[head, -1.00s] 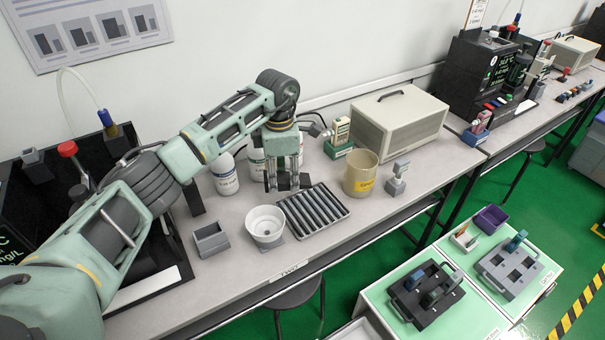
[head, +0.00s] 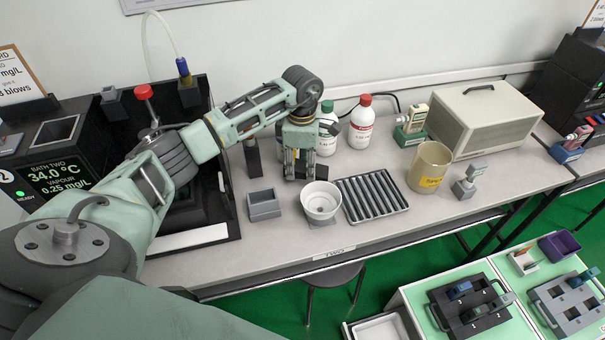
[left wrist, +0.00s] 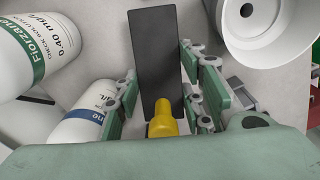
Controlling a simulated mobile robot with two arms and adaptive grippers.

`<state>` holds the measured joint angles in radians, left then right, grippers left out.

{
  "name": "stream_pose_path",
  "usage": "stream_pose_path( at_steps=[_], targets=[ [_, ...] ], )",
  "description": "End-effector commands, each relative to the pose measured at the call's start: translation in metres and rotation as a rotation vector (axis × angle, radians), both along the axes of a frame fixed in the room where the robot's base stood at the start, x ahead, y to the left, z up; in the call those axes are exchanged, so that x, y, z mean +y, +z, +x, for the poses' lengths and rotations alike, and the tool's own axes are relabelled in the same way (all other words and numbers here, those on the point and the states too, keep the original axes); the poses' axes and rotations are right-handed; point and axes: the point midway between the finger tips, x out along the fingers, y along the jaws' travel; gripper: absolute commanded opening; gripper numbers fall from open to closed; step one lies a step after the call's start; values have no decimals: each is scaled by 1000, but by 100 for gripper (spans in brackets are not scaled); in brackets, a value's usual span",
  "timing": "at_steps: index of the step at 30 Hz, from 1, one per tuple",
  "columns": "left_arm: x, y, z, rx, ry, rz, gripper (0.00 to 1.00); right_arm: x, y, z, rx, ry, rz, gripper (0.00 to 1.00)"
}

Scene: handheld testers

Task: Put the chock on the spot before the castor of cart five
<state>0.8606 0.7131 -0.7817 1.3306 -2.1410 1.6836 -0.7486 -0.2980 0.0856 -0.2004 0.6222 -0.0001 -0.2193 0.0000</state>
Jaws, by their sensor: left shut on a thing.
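I see no chock, castor or cart five in these frames. My left gripper (head: 299,168) is over the bench, left of and behind the white bowl (head: 321,199). It is shut on a yellow-ended thing, whose yellow end (left wrist: 162,121) shows between the fingers in the left wrist view. A dark slab (left wrist: 154,50) extends beyond the yellow end; I cannot tell whether it is part of the held thing. The bowl also shows in the left wrist view (left wrist: 262,25). My right gripper is not in view.
Bottles (head: 361,122) stand close behind the gripper. A grey open box (head: 264,205), a ribbed tray (head: 373,196), a beige beaker (head: 430,165) and a small grey stand (head: 470,180) line the bench front. A black bath unit (head: 190,215) is at left.

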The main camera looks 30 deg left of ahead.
Motion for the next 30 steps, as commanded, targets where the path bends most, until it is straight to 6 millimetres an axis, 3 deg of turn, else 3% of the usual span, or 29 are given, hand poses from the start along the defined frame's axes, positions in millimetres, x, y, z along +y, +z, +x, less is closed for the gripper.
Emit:
stream_pose_path(
  at_steps=[6,19,20,25,30],
  targets=[
    [-1,-37,0,2,0,-1,5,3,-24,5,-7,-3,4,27],
    [0,-42,0,0,0,0,5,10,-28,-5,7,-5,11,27],
    [0,-40,0,1,0,0,40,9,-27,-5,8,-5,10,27],
    [-1,-40,0,1,0,0,54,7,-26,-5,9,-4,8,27],
    [-1,-40,0,1,0,0,56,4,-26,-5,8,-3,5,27]
  ],
)
